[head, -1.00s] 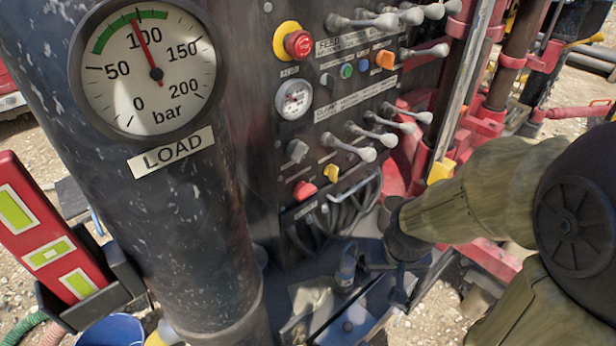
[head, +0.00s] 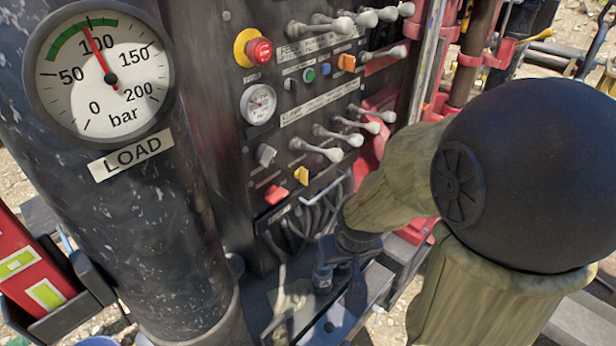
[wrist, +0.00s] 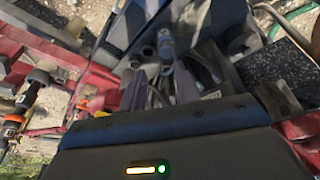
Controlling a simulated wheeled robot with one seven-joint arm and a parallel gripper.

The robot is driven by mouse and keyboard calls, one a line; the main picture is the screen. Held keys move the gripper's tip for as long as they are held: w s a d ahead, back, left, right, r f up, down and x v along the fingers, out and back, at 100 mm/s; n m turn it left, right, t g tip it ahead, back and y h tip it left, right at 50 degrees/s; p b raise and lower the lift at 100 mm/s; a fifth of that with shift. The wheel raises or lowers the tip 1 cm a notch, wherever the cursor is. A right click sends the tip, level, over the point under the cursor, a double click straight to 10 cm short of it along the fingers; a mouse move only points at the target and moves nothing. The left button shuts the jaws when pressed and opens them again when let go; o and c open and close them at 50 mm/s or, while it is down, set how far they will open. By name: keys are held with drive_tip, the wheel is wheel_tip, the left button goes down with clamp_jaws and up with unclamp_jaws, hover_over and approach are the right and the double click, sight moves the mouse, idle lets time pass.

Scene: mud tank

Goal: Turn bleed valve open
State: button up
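A small blue-grey upright fitting (head: 322,279), which looks like the bleed valve, stands at the foot of the dark control panel. It also shows in the wrist view (wrist: 166,45), just beyond my fingers. I cannot make out its handle position. My gripper (head: 340,287) points down beside it, partly hidden by my own wrist. In the wrist view my gripper (wrist: 172,72) has its dark fingers spread apart, with nothing clearly held between them. I cannot tell whether a finger touches the fitting. The LOAD gauge (head: 99,76) on the thick black column reads just under 100 bar.
The control panel (head: 232,160) carries several levers, a red emergency button (head: 259,50) and a small gauge (head: 258,104). Black hoses (head: 315,218) hang close behind my gripper. A red and yellow-green marked box (head: 30,268) stands at left. Red machinery lies beyond my arm.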

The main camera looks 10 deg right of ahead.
sight(307, 175)
drive_tip(key=w+d+n+t+y+b, duration=0.5)
drive_tip(key=w+d+n+t+y, duration=0.2)
drive_tip(key=w+t+y, duration=0.4)
drive_tip(key=shift+w+d+r, duration=0.15)
drive_tip(key=shift+w+d, duration=0.6)
drive_tip(key=shift+w, duration=0.4)
drive_tip(key=p+x, duration=0.3)
drive_tip(key=x, duration=1.4)
drive_tip(key=shift+p, duration=0.4)
drive_tip(key=shift+w+a, duration=0.1)
drive_tip(key=shift+w, duration=0.15)
drive_tip(key=shift+s, duration=0.25)
drive_tip(key=shift+w, duration=0.15)
clamp_jaws()
